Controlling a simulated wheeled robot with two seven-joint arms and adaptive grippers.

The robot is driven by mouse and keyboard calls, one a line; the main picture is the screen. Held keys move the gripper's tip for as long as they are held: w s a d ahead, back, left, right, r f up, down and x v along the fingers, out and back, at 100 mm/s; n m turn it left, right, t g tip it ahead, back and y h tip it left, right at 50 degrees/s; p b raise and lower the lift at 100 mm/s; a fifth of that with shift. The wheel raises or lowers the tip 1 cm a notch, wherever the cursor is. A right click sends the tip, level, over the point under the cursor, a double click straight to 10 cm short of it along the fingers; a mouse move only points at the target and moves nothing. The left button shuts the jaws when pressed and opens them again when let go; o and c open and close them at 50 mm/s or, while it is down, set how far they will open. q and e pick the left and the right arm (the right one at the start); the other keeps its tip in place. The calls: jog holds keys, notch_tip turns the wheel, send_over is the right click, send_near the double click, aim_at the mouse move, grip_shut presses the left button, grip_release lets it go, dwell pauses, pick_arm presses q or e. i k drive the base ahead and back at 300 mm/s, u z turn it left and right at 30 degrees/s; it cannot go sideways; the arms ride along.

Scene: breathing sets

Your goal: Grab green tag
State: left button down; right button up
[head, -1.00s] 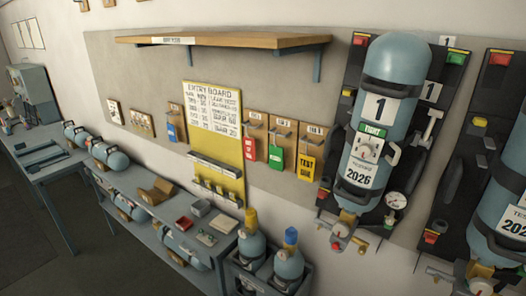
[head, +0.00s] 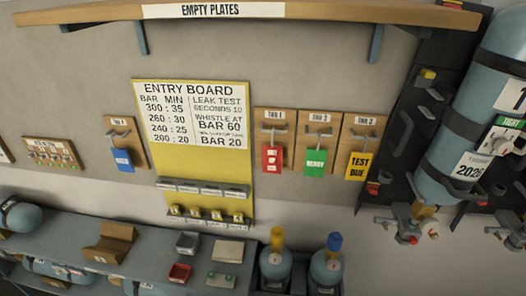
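The green tag (head: 315,162), marked READY, hangs from a hook on a wooden plate labelled TAG 2 (head: 318,128) on the wall. A red tag (head: 272,159) hangs to its left and a yellow TEST DUE tag (head: 358,166) to its right, each on its own wooden plate. Neither of my grippers shows in the head view.
A yellow entry board (head: 192,160) is on the wall left of the tags. A wooden shelf (head: 345,12) juts out above. Cylinders with yellow and blue tops (head: 326,270) stand below. A large cylinder (head: 470,110) hangs at right. A grey bench (head: 60,232) is at lower left.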

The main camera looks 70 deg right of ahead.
aim_at(315, 159)
jog(key=i, duration=1.05)
jog(key=z, duration=2)
